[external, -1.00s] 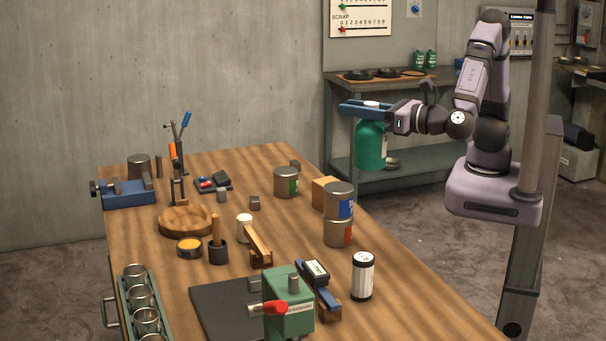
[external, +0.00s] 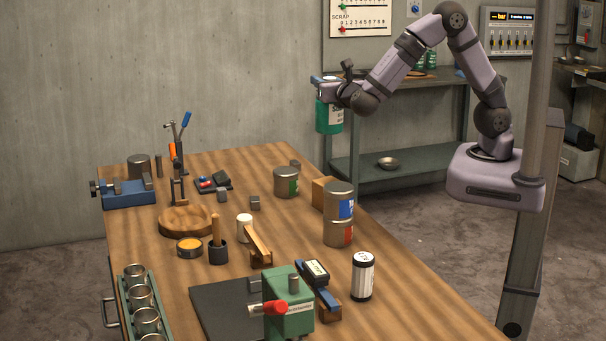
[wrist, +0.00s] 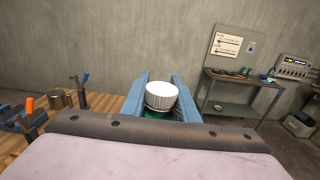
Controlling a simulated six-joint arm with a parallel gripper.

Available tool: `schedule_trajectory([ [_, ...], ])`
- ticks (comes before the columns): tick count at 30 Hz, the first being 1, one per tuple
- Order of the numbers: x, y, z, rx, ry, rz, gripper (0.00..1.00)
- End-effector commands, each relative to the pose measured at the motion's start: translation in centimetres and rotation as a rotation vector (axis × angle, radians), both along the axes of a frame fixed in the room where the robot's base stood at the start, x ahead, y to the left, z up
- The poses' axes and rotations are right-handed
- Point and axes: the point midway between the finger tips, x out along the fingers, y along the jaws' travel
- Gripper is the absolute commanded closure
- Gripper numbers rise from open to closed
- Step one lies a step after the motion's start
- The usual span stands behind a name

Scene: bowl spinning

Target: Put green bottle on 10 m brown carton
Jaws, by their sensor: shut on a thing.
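The green bottle (external: 329,116) hangs upright in the air above the far right end of the workbench. My gripper (external: 322,82) is shut on it near its top. In the wrist view the bottle's white ribbed cap (wrist: 161,95) shows between the two blue fingers of my gripper (wrist: 160,92), with a little green below it. A small plain brown carton (external: 320,192) stands on the bench below the bottle, partly hidden behind stacked cans. I cannot read any marking on it.
Two stacked cans (external: 338,214) stand directly in front of the carton. A can with a green label (external: 286,182) stands to its left. A black-and-white canister (external: 362,276) and a green machine (external: 288,305) are nearer. The bench (external: 400,270) is clear along its right edge.

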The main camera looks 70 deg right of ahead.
Motion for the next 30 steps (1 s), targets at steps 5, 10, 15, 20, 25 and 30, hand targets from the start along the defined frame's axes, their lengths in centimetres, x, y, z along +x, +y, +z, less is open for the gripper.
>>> schedule_trajectory([
  [5, -0.1, 0.3, -2.4, -0.004, 0.001, 0.005, 1.0],
  [10, 0.0, 0.3, -4.2, -0.003, 0.0, 0.006, 1.0],
  [15, -0.1, 0.3, -4.8, -0.001, -0.003, 0.007, 1.0],
  [20, 0.0, 0.3, -5.1, -0.002, -0.001, 0.007, 1.0],
  [25, 0.0, 0.3, -6.8, -0.004, 0.001, 0.007, 1.0],
  [30, 0.0, 0.3, -8.9, -0.004, 0.001, 0.007, 1.0],
])
